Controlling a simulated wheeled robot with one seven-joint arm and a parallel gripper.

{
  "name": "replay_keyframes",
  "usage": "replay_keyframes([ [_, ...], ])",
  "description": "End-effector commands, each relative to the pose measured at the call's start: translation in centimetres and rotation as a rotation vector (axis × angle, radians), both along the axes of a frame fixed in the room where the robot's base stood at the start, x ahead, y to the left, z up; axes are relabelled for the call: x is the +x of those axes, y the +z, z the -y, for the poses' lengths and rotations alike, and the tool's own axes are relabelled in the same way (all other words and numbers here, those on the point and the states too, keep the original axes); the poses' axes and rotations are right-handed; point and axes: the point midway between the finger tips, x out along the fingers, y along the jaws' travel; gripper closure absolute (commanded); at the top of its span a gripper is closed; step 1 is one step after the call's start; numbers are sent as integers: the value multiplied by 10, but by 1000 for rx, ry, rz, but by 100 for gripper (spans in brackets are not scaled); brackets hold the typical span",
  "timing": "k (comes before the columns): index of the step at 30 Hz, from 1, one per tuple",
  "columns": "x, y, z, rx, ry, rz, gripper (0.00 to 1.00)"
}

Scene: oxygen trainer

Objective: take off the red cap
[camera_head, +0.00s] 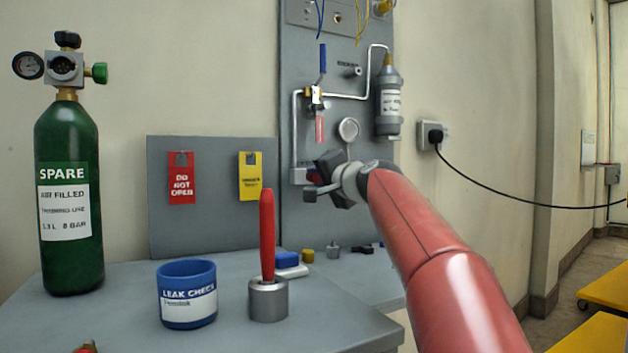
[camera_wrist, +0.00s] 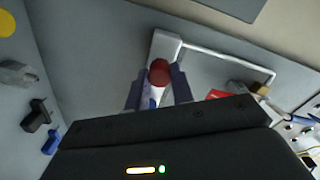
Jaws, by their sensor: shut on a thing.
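The red cap (camera_wrist: 158,72) shows in the wrist view as a small round red end between my two fingers. My gripper (camera_wrist: 158,85) is shut on it, with one finger at each side. A white and blue part shows just below the cap, between the fingers. In the head view my gripper (camera_head: 322,182) is in front of the lower part of the grey panel (camera_head: 290,95), beside a grey block at the foot of the pipe. The cap cannot be made out clearly there. I cannot tell whether it is still seated on a fitting.
A round gauge (camera_head: 348,129) and a grey cylinder (camera_head: 388,103) are on the panel above my gripper. On the table stand a green SPARE bottle (camera_head: 68,190), a blue cup (camera_head: 187,293) and a red stick in a metal holder (camera_head: 268,300). Small parts lie below the panel.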

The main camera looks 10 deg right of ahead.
Motion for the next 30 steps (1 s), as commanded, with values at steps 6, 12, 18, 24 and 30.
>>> replay_keyframes([
  [6, 0, -2, -1, -115, 2, 34, 100],
  [12, 0, -2, -1, -278, 4, 87, 100],
  [18, 0, -2, -1, -285, 4, 89, 100],
  [24, 0, -2, -1, -355, 4, 112, 100],
  [30, 0, -2, -1, -380, 5, 119, 100],
])
